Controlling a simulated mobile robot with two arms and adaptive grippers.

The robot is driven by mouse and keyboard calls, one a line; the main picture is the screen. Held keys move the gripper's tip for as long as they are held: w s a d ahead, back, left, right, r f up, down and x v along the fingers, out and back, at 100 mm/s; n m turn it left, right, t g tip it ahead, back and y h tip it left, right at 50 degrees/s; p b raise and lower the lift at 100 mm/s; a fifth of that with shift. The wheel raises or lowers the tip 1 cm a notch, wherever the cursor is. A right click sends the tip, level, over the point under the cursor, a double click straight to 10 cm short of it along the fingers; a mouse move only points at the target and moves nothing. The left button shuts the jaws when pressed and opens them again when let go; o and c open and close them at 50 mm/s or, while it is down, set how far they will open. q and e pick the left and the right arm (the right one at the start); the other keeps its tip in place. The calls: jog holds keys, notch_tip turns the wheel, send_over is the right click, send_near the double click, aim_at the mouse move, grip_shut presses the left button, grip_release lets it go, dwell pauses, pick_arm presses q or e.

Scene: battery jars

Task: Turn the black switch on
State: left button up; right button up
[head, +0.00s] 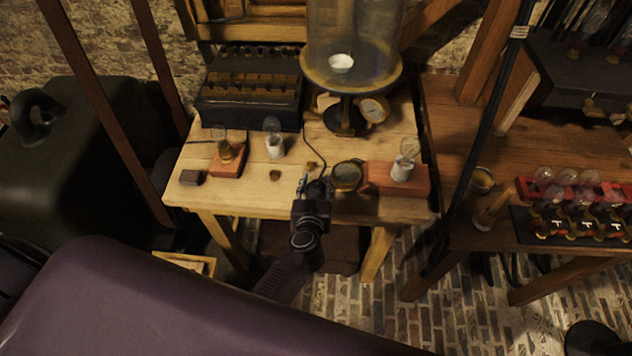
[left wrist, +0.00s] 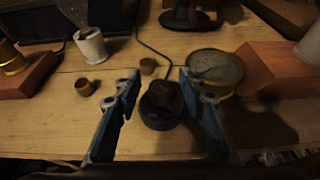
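My left gripper, also in the left wrist view (left wrist: 158,92), is open, with one finger on each side of the switch. I cannot tell whether the fingers touch it. My right gripper is not in view.
A round brass dial (head: 347,176) lies close right of the switch. A brick-coloured block (head: 416,186) with a bulb stands further right. A white spool-like bulb holder (head: 274,148) and a small brass piece (head: 275,175) are on the left. A glass bell jar (head: 352,40) stands behind.

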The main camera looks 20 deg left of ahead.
pick_arm(q)
grip_shut()
